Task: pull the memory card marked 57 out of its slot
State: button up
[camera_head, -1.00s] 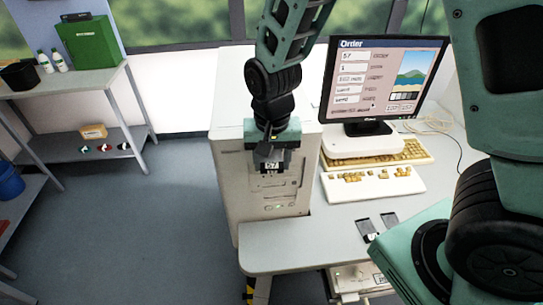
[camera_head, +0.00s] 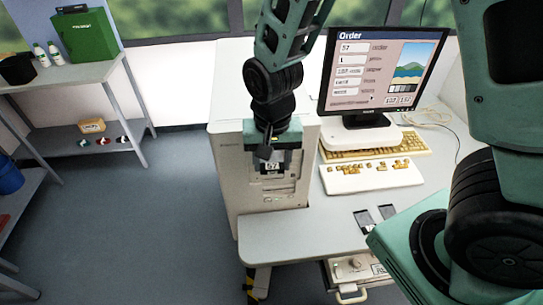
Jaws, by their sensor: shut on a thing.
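The memory card marked 57 (camera_head: 272,167) shows as a small dark piece with a white label at the front of the beige computer tower (camera_head: 236,195). My gripper (camera_head: 271,174) is shut on it, with dark fingers at its two sides. The slot is hidden behind the card and my gripper, so I cannot tell how far the card sits in it. The monitor (camera_head: 383,80) shows an order page with 57 in its top field.
Two dark cards (camera_head: 375,217) lie on the desk (camera_head: 300,235) to the right of the tower. A white keyboard (camera_head: 371,177) and a yellowed keyboard (camera_head: 395,147) lie below the monitor. A shelf (camera_head: 70,85) stands at the left, with open floor between.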

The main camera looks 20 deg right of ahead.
jog(key=shift+s+a+p, duration=0.15)
jog(key=shift+s+a, duration=0.05)
jog(key=shift+s, duration=0.4)
jog(key=shift+s+a+p, duration=0.15)
jog(key=shift+s, duration=0.4)
